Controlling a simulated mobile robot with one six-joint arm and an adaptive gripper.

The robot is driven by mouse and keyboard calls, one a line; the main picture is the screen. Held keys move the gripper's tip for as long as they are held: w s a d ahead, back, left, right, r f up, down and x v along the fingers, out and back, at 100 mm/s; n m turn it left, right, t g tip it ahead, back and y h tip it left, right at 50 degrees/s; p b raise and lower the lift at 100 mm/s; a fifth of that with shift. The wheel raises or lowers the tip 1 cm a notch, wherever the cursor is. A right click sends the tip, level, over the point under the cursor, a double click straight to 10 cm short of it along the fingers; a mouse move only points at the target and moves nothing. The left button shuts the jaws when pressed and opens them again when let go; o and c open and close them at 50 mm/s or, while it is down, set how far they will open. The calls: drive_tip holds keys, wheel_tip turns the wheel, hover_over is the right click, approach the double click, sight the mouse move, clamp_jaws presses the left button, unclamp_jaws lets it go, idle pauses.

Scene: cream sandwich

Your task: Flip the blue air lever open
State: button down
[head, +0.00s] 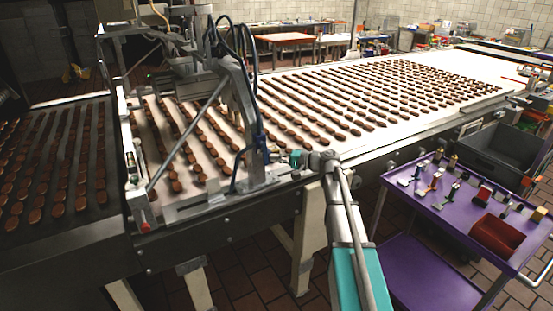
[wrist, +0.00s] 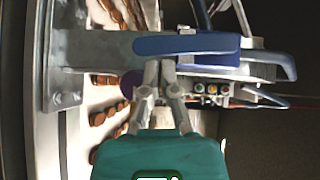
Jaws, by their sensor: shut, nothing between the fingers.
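The blue air lever (wrist: 187,44) shows in the wrist view as a long flat bar lying across the grey metal bracket. My gripper (wrist: 160,66) is shut and empty. Its fingertips are just below the middle-left of the lever in the wrist view, at or very near its lower edge; I cannot tell whether they touch. In the head view my gripper (head: 292,158) reaches the lower end of the machine's upright at the conveyor's near edge. The lever is too small and crowded to make out clearly there.
Coloured fittings (wrist: 205,88) and a curved blue hose (wrist: 278,62) sit right of the fingers. The conveyor (head: 335,153) carries rows of brown biscuits. A purple cart (head: 430,212) with tools and a grey crate (head: 503,150) stand at the right.

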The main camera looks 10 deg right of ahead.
drive_tip(key=shift+s+a+f, duration=0.2)
drive_tip(key=shift+s+a, duration=0.1)
drive_tip(key=shift+a, duration=0.4)
drive_tip(key=shift+d, duration=0.1)
drive_tip(key=s+d, duration=0.3)
drive_tip(key=d, duration=1)
drive_tip(key=shift+b, duration=0.3)
drive_tip(key=shift+a+f, duration=0.1)
